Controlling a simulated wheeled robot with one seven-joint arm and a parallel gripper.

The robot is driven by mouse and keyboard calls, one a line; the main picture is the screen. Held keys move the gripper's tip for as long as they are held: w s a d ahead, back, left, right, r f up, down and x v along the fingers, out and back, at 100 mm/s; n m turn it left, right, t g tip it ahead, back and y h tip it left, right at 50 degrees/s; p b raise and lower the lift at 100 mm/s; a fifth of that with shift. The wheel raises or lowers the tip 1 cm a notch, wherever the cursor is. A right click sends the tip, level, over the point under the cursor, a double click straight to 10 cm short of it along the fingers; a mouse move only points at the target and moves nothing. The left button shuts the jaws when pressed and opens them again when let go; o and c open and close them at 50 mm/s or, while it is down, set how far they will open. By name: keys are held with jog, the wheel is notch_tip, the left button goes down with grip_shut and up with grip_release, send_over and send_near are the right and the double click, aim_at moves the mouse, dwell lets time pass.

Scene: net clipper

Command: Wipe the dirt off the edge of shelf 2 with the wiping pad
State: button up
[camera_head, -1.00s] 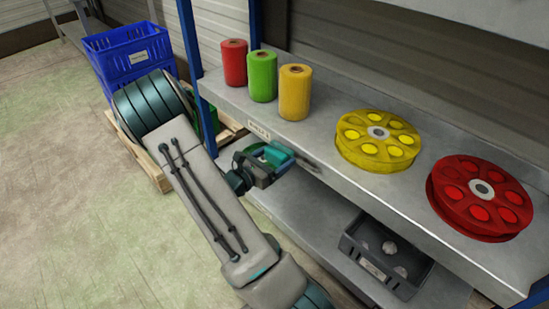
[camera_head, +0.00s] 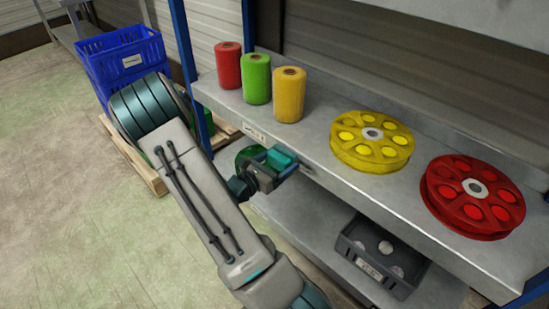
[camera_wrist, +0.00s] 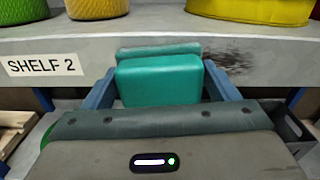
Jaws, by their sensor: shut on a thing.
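The teal wiping pad (camera_wrist: 160,80) is between the two fingers of my gripper (camera_wrist: 163,88), which is shut on it. In the head view the pad (camera_head: 281,158) is at the front edge of shelf 2 (camera_head: 345,190); I cannot tell whether it touches. A dark dirt smear (camera_wrist: 236,60) shows on the edge just right of the pad in the wrist view. The pad hides the edge behind it. The "SHELF 2" label (camera_wrist: 42,65) is on the edge to the left of my gripper.
Red (camera_head: 229,66), green (camera_head: 257,78) and yellow (camera_head: 289,95) spools stand on the shelf. A yellow reel (camera_head: 371,158) and a red reel (camera_head: 472,212) lie further right. A grey crate (camera_head: 350,240) sits on the shelf below. Blue crates (camera_head: 125,75) stand behind left.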

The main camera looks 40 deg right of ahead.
aim_at(319, 175)
jog(key=shift+s+d, duration=0.2)
jog(key=shift+s, duration=1.5)
jog(key=shift+s+d, duration=0.15)
jog(key=shift+s, duration=1.5)
jog(key=shift+s+r+p, duration=0.25)
jog(key=shift+s+p, duration=0.1)
jog(key=shift+p, duration=0.3)
jog(key=shift+s+f+p, duration=0.15)
jog(key=shift+s+p, duration=0.3)
jog(key=shift+s, duration=0.05)
jog(key=s+p, duration=0.1)
jog(key=p, duration=0.1)
jog(key=shift+s+d+p, duration=0.1)
jog(key=shift+d+p, duration=0.05)
jog(key=shift+p, duration=0.25)
jog(key=shift+s+d+p, duration=0.1)
jog(key=shift+s+p, duration=0.65)
jog(key=shift+p, duration=0.35)
jog(key=shift+s+p, duration=0.4)
